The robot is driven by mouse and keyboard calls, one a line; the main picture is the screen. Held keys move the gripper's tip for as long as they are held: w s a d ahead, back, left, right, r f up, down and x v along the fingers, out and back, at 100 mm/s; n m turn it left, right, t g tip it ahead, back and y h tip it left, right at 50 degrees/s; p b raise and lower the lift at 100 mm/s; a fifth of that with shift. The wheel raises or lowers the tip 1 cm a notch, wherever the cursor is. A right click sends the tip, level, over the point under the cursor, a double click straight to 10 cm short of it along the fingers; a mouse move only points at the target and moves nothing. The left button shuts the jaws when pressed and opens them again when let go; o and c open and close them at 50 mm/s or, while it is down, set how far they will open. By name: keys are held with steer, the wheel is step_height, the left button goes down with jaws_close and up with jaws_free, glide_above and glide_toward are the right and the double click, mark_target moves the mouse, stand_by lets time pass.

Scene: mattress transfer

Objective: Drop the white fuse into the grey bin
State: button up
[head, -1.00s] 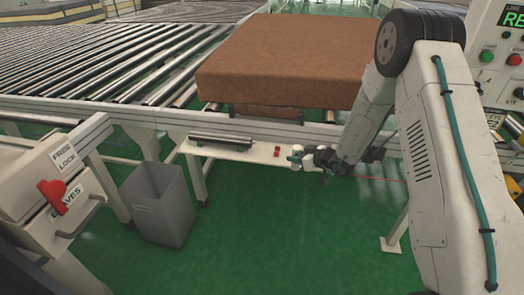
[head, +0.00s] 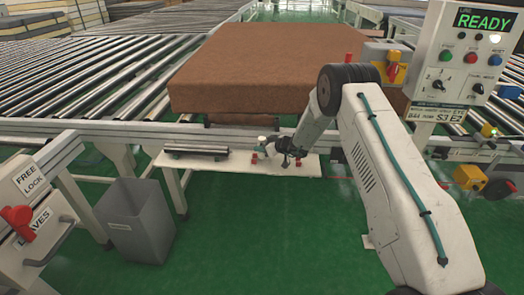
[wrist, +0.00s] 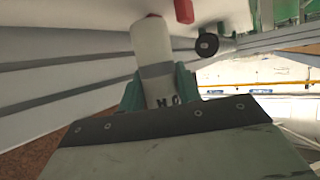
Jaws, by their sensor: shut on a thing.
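The white fuse (wrist: 152,50) is an upright-looking white cylinder with a grey band and dark lettering in the wrist view. My gripper (wrist: 158,90) is shut on its lower end, with a teal finger on each side. In the head view my gripper (head: 268,147) is over the narrow white shelf, with the fuse's pale end (head: 262,140) showing small. The grey bin (head: 135,222) stands on the green floor to the left of the shelf, its open top facing up. My gripper is well right of the bin.
Red blocks (head: 254,158) sit on the shelf (head: 225,170) near my gripper, beside a dark bar (head: 196,151). A brown mattress (head: 255,70) lies behind. A lever cabinet (head: 30,205) is left of the bin. A control box (head: 470,55) stands right. Floor in front is clear.

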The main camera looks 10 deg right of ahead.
steer(key=shift+f, duration=0.85)
steer(key=o, duration=1)
steer(key=shift+f, duration=0.15)
